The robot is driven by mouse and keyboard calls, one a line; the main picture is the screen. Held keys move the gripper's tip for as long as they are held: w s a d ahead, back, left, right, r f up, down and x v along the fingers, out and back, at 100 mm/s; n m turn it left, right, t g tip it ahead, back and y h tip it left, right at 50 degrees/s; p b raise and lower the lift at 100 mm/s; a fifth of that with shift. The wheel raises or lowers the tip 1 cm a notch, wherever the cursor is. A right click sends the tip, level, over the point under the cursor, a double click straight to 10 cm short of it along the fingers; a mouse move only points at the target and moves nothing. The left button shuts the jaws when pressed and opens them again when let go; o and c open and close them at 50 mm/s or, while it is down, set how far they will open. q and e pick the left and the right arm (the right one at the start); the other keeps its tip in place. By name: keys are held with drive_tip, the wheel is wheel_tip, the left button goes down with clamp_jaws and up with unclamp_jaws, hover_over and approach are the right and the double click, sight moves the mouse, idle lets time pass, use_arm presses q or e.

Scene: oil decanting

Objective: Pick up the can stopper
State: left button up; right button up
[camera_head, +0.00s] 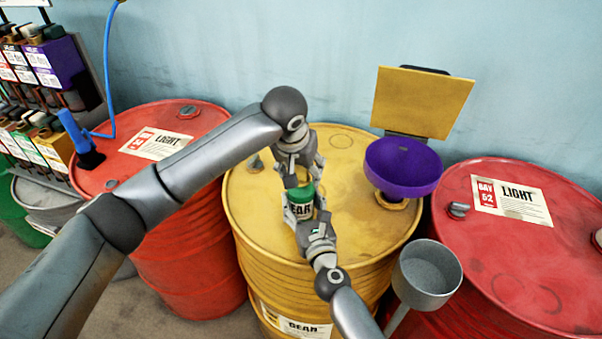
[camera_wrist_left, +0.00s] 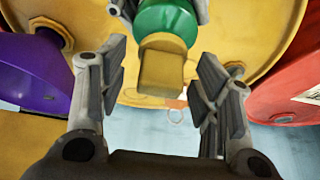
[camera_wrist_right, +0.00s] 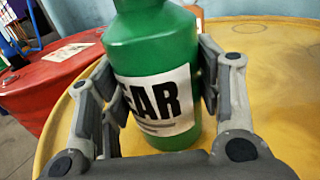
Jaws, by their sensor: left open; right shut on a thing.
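The can (camera_head: 301,194) is a green bottle with a white label, and its lettering shows large in the right wrist view (camera_wrist_right: 158,100). My right gripper (camera_head: 305,213) is shut on the can's body and holds it over the yellow drum. The can stopper (camera_wrist_left: 162,70) is a yellow, blocky cap on the can's green neck in the left wrist view. My left gripper (camera_head: 302,174) is above the can and open, its fingers on either side of the stopper with gaps between.
The yellow drum (camera_head: 355,225) stands between two red drums (camera_head: 180,235) (camera_head: 515,265). A purple funnel (camera_head: 403,166) sits on its right side, with a yellow panel (camera_head: 422,102) behind. A grey cup-shaped vessel (camera_head: 428,272) is at front right. Shelves with containers (camera_head: 60,62) stand at left.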

use_arm(q)
drive_tip(key=shift+f, duration=0.1)
drive_tip(key=shift+c, duration=0.3)
drive_tip(key=c, duration=0.6)
wheel_tip(320, 180, up, 10)
drive_tip(key=shift+r, duration=0.1)
use_arm(e)
drive_tip(key=o, duration=1.3)
drive_tip(key=shift+o, duration=0.2)
drive_tip(key=shift+s, duration=0.1)
